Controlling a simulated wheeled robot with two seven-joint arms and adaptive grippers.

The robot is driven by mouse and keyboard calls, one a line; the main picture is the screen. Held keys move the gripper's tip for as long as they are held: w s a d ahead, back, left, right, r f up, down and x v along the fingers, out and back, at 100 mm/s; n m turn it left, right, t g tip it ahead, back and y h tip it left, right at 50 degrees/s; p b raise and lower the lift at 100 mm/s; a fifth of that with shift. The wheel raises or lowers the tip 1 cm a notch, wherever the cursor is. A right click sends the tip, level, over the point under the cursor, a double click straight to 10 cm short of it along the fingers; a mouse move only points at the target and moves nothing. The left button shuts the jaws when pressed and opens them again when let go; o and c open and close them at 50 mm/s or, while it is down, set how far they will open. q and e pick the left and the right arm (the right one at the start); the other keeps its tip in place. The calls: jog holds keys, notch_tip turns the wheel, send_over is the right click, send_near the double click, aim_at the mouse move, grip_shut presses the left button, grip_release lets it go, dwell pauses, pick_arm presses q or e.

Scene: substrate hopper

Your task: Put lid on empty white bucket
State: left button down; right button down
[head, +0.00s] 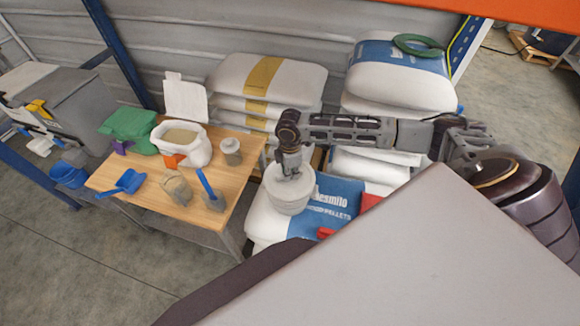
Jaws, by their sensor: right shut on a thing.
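The white bucket (289,201) stands upright on stacked pellet bags, right of the wooden table. A pale round lid (303,181) is at the bucket's top and covers its opening. From this view I cannot tell whether the lid is pressed down or rests loosely on the rim. My right gripper (290,172) points down over the lid from above and is shut on it; the fingertips are small and partly hidden. My left gripper is not in view.
The wooden table (233,170) at left holds an open white sack (190,148), a lidded jar (231,152), a blue scoop (128,182), a green bag (128,126) and small containers. Large bags (266,78) are stacked behind. A green coil (418,45) lies on the back-right stack.

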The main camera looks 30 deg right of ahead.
jog(key=shift+f+p, duration=0.3)
jog(key=shift+p, duration=0.05)
dwell(0.5)
jog(key=c, duration=1.4)
grip_release()
jog(key=shift+o, duration=0.2)
notch_tip(320, 180, up, 12)
jog(key=shift+s+f, duration=0.1)
